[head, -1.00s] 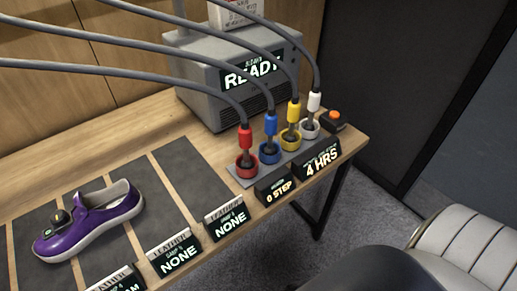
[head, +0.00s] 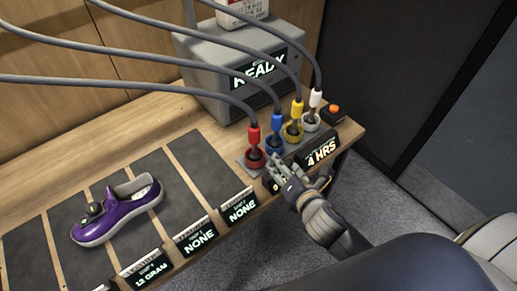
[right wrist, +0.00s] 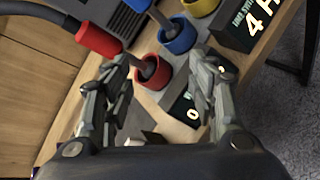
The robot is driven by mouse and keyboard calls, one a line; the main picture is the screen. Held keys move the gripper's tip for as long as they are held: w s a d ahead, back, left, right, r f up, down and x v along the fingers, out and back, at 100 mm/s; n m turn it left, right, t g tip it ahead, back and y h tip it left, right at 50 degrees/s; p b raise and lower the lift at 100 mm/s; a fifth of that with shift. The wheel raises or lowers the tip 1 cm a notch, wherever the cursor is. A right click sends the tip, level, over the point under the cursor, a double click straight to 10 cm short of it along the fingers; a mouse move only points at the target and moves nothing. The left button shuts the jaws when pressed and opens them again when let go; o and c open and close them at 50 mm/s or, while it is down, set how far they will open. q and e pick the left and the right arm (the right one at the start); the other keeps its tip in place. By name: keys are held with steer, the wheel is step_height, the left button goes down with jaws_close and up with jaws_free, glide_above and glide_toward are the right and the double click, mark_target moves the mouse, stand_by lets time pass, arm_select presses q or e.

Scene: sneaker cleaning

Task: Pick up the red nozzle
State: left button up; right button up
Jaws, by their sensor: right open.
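The red nozzle (head: 254,136) stands in its red ring holder (head: 254,158) at the left end of a row of nozzles, with a grey hose running from its top. My right gripper (head: 277,167) is open and empty, just in front of and to the right of the red holder. In the right wrist view, the red nozzle (right wrist: 98,40) and its red holder (right wrist: 151,77) lie just beyond the open fingers (right wrist: 165,90). The fingers appear apart from the nozzle. My left gripper is not in view.
Blue (head: 277,122), yellow (head: 297,108) and white (head: 316,97) nozzles stand to the right in the row. A grey machine reading READY (head: 215,85) is behind. A purple shoe (head: 118,212) lies on dark mats at left. Label signs (head: 196,238) line the front edge.

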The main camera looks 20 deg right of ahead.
mark_target(257, 136)
steer(key=w+a+r+n, duration=0.1)
steer(key=w+n, duration=0.1)
steer(key=n, duration=0.1)
steer(key=w+a+r+n+t+y+p, duration=0.1)
steer(key=w+r+n, duration=0.1)
steer(key=n, duration=0.1)
steer(key=w+a+r+n+t+y, duration=0.1)
steer(key=w+r+n, duration=0.1)
steer(key=n, duration=0.2)
steer(key=shift+w+a+p, duration=0.35)
steer(key=shift+a, duration=0.05)
steer(key=shift+w+a+f, duration=0.1)
steer(key=shift+w+f, duration=0.1)
steer(key=shift+w, duration=0.3)
steer(key=shift+w+p, duration=0.45)
steer(key=shift+w, duration=0.15)
steer(key=p+x, duration=0.1)
steer(key=x, duration=0.3)
steer(key=shift+a+f, duration=0.1)
steer(key=shift+s, duration=0.1)
jaws_close()
